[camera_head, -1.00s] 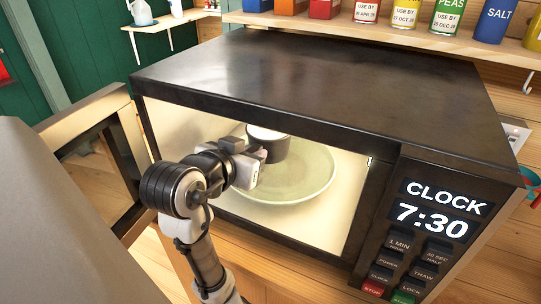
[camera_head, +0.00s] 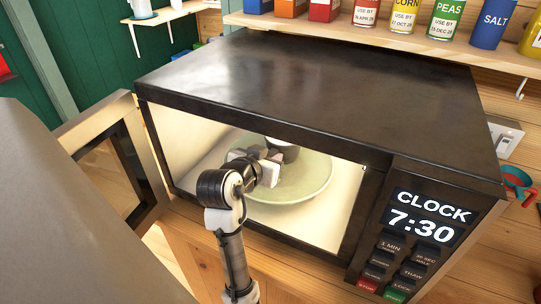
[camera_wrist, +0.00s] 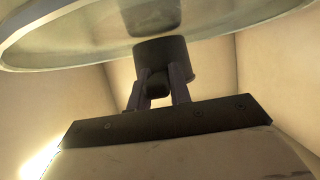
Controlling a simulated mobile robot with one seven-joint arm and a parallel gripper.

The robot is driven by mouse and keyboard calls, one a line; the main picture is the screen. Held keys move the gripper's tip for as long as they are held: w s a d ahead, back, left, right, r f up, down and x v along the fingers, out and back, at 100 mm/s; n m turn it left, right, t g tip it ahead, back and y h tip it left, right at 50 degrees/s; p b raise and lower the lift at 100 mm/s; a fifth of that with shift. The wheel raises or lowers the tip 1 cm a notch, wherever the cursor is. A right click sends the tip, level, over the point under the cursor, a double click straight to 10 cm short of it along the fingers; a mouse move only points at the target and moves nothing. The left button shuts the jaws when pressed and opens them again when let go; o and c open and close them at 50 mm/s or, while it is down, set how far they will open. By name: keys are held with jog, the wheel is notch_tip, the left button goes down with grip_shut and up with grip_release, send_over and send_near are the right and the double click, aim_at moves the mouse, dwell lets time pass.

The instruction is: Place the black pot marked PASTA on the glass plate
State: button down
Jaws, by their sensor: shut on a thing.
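The black pot (camera_head: 284,147) is inside the open lit microwave, over the glass plate (camera_head: 312,178). My gripper (camera_head: 270,158) is shut on the pot and partly hides it in the head view. In the wrist view my gripper's fingers (camera_wrist: 160,90) hold the dark pot (camera_wrist: 170,52) on both sides, and the plate (camera_wrist: 60,52) spans the top of the picture. The pot's end meets the plate's surface in that view, but I cannot tell whether they touch. The PASTA marking does not show.
The microwave (camera_head: 330,90) has its door (camera_head: 118,150) swung open at the left, beside my arm. Its walls and top edge surround my gripper closely. The plate's right side is bare. A shelf (camera_head: 400,38) with several labelled containers runs above.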

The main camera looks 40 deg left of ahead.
jog(key=shift+w+f, duration=0.15)
jog(key=shift+f, duration=0.1)
jog(key=shift+f, duration=0.2)
jog(key=c, duration=1.3)
grip_release()
jog(key=shift+r, duration=0.15)
jog(key=shift+r, duration=0.1)
jog(key=b+v, duration=0.2)
jog(key=v, duration=1)
